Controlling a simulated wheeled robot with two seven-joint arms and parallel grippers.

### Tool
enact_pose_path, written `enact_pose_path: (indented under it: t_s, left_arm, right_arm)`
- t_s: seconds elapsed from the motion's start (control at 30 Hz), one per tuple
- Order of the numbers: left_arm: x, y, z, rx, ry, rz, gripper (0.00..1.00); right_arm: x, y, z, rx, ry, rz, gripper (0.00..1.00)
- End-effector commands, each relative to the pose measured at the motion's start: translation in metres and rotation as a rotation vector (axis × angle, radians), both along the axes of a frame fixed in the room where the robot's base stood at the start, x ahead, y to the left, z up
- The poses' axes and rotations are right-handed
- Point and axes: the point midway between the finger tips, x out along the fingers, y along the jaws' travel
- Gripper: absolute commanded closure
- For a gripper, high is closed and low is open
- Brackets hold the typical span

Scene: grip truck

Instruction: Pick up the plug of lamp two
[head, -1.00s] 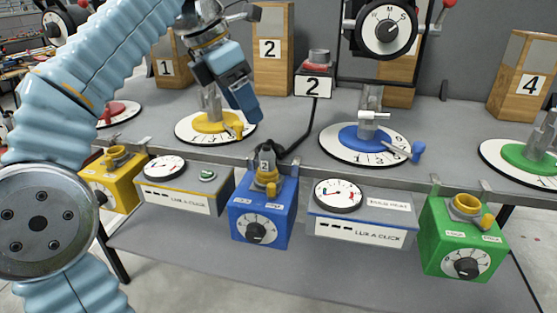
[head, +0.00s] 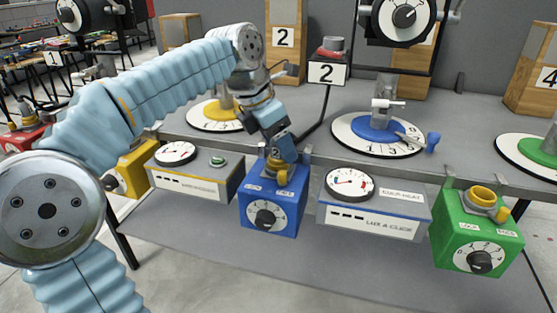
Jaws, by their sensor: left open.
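My left gripper (head: 283,155) is open and points down over the brass socket on top of the blue box (head: 272,205). The plug of lamp two is mostly hidden by the gripper, and I cannot tell whether the fingers touch it. My right gripper is not in view.
A green box (head: 478,235) and a yellow box (head: 135,165) hang along the bench's front edge. Two grey meter boxes (head: 375,215) (head: 195,180) sit between them. A blue dial disc (head: 360,133) lies on the bench behind. Wooden blocks stand at the back.

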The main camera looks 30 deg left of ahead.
Motion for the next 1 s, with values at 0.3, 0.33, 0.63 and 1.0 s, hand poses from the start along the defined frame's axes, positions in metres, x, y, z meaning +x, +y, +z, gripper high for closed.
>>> enact_pose_path:
  t_s: [0.3, 0.33, 0.63, 1.0]
  left_arm:
    - [0.000, 0.000, 0.001, 0.000, 0.000, 0.000, 0.58]
    - [0.000, 0.000, 0.001, 0.000, 0.000, 0.000, 0.63]
    - [0.000, 0.000, 0.001, -0.001, -0.001, 0.000, 0.99]
    - [0.001, 0.000, 0.016, 0.000, -0.002, -0.001, 0.99]
  right_arm:
    - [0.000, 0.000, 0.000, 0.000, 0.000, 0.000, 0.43]
    - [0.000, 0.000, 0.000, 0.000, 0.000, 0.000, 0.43]
    - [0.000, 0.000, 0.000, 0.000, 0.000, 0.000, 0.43]
    - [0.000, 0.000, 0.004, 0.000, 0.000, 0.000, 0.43]
